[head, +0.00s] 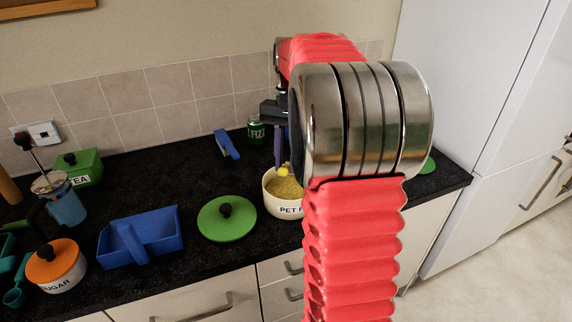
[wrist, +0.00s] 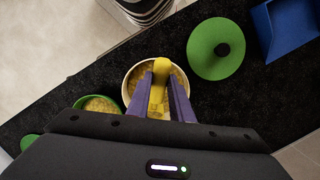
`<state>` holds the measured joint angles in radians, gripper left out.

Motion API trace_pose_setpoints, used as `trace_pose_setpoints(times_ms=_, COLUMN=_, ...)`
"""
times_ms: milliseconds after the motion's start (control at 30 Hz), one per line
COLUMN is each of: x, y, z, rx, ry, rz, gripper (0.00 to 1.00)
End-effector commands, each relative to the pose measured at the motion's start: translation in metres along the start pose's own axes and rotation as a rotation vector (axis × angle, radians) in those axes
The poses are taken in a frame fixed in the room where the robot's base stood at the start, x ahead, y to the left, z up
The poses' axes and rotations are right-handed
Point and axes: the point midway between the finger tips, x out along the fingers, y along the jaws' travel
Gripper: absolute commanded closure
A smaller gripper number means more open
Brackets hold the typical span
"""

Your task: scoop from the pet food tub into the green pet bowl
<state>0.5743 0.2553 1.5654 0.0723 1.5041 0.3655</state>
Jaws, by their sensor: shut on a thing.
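The pet food tub (head: 285,210) is cream-white, lettered, and open, with yellow-tan food inside. It also shows in the wrist view (wrist: 128,82). My gripper (head: 279,160) points down over the tub, its purple fingers shut on a yellow scoop (head: 284,170). In the wrist view the scoop (wrist: 161,68) lies between the fingers, within the tub's outline; whether it touches the food I cannot tell. The green pet bowl (wrist: 82,101) stands just left of the tub in the wrist view, with tan food visible in it. My arm hides it in the head view.
A green lid (head: 227,220) with a black knob lies left of the tub. A blue tray (head: 160,240), orange-lidded sugar pot (head: 56,265), blue item (head: 227,145) and green can (head: 256,131) share the black worktop. Another green thing (head: 428,165) shows right of my arm.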

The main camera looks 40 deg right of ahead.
Motion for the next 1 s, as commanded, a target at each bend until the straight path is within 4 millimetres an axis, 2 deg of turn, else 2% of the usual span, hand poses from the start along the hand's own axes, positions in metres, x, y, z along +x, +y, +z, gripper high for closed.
trace_pose_setpoints(times_ms=400, x=-0.018, y=0.0, z=0.006, rx=0.0, ry=0.009, rz=0.0, gripper=1.0)
trace_pose_setpoints(times_ms=1000, x=-0.001, y=0.0, z=0.026, rx=-0.001, ry=0.256, rz=0.001, gripper=1.0)
